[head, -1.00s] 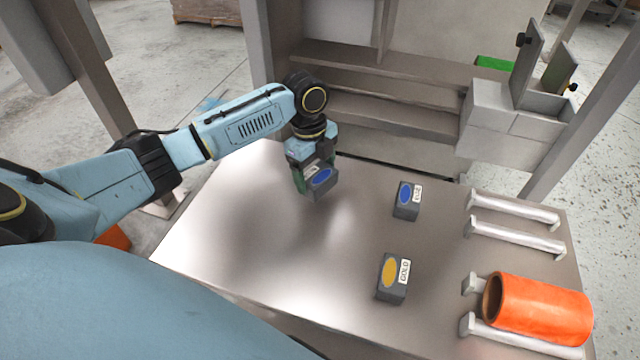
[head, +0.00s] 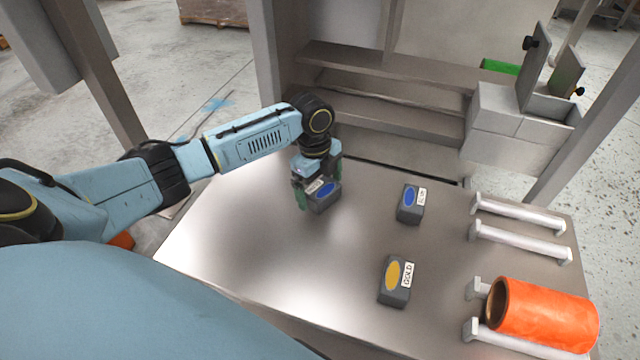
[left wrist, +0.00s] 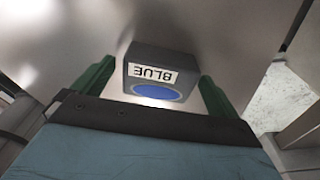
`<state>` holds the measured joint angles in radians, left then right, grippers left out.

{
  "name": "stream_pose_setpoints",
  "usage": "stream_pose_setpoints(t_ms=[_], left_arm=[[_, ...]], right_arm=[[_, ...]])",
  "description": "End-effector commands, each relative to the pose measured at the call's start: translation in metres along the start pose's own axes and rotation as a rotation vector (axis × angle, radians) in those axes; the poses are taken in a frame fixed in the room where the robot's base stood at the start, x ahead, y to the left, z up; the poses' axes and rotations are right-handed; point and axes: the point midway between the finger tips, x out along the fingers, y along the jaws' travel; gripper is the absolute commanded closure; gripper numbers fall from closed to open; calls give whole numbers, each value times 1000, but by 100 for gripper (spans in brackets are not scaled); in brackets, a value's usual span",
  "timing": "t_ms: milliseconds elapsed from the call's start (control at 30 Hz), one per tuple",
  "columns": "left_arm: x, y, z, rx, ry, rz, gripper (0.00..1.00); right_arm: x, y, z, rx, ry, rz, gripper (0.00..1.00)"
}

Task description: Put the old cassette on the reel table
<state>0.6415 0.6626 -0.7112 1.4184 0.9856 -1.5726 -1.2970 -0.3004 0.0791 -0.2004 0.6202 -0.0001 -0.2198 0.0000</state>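A dark grey cassette (head: 324,198) with a blue oval and a white label is at the upper left of the metal table, apparently resting on it. In the left wrist view the fingers (left wrist: 155,75) are spread, with a visible gap to the cassette at the left side. The metal table (head: 240,240) is likely the reel table. My right gripper is out of view.
White rails (head: 518,214) and an orange roll (head: 545,316) are at the right edge. Grey shelves (head: 390,115) and a box unit (head: 510,120) stand behind. The table's left front is clear.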

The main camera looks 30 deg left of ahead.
Motion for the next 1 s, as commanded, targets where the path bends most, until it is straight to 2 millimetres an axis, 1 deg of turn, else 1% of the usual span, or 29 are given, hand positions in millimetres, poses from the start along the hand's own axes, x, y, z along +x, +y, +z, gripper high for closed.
stream_pose_setpoints(t_ms=[167, 267, 367, 700, 833, 1000], left_arm=[[-1, 0, 0, 0, 0, 0, 1], [-6, 0, 0, 0, 0, -2, 1], [-20, -1, 0, 0, 0, -4, 1], [-93, -1, 0, 0, -1, -5, 1], [-111, -1, 0, 0, 0, -3, 1], [-122, 0, 0, -1, 1, 0, 1]], right_arm=[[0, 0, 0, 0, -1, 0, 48], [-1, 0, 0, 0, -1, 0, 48], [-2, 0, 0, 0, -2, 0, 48], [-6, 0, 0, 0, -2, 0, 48], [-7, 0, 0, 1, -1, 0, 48], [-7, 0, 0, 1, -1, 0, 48]])
